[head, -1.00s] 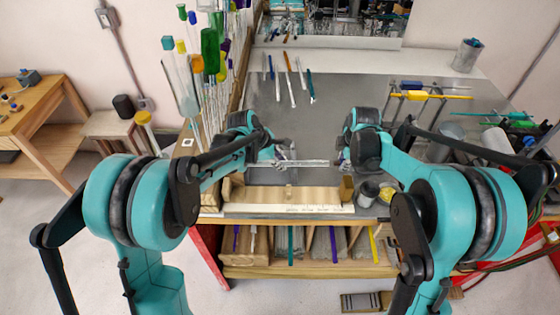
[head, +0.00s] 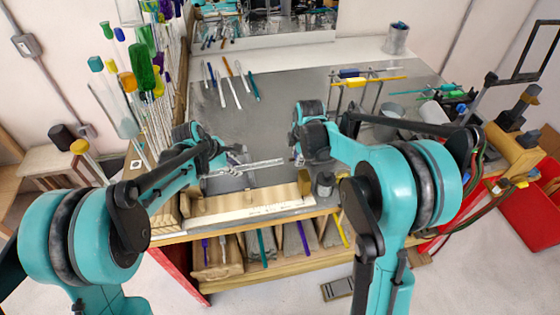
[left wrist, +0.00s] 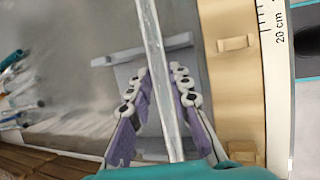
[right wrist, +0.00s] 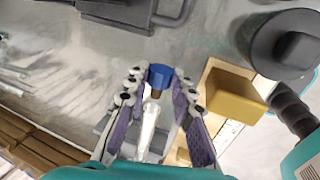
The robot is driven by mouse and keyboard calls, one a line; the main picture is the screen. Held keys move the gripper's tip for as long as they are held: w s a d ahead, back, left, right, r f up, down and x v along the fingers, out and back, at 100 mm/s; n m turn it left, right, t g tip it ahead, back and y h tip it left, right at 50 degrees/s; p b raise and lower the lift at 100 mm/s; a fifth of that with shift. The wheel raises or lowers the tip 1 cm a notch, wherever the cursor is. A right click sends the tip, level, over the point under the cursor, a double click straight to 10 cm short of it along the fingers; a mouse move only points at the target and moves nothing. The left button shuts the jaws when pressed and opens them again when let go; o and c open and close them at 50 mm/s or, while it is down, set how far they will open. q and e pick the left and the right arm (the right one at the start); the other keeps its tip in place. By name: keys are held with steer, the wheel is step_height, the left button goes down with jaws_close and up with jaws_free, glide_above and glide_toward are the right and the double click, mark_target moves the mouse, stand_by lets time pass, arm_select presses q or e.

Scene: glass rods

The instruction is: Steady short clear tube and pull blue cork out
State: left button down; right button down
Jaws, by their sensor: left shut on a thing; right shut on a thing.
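The short clear tube (head: 255,165) lies nearly level above the front of the bench, between my two grippers. My left gripper (head: 238,158) is shut on the tube; in the left wrist view the tube (left wrist: 153,40) runs between the purple-padded fingers (left wrist: 161,75). My right gripper (head: 297,153) is at the tube's right end. In the right wrist view its fingers (right wrist: 158,82) are shut on the blue cork (right wrist: 158,73), with the tube (right wrist: 149,125) just below it. A brownish bit shows between cork and tube; I cannot tell whether the cork is still seated.
A wooden block with a ruler strip (head: 250,213) lies along the bench's front edge. A brass block (head: 304,183) and dark round pots (head: 325,184) stand near my right gripper. Several rods (head: 238,80) lie at the back. The grey bench middle (head: 275,115) is clear.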

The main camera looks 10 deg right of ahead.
steer(key=shift+d, duration=0.1)
steer(key=shift+d, duration=1.9)
steer(key=shift+r, duration=0.1)
arm_select(q)
steer(key=c, duration=1.3)
jaws_free()
arm_select(e)
step_height(320, 180, up, 8)
arm_select(q)
steer(key=shift+r, duration=0.1)
steer(key=v, duration=0.7)
steer(key=shift+a+r, duration=0.1)
steer(key=shift+a, duration=0.05)
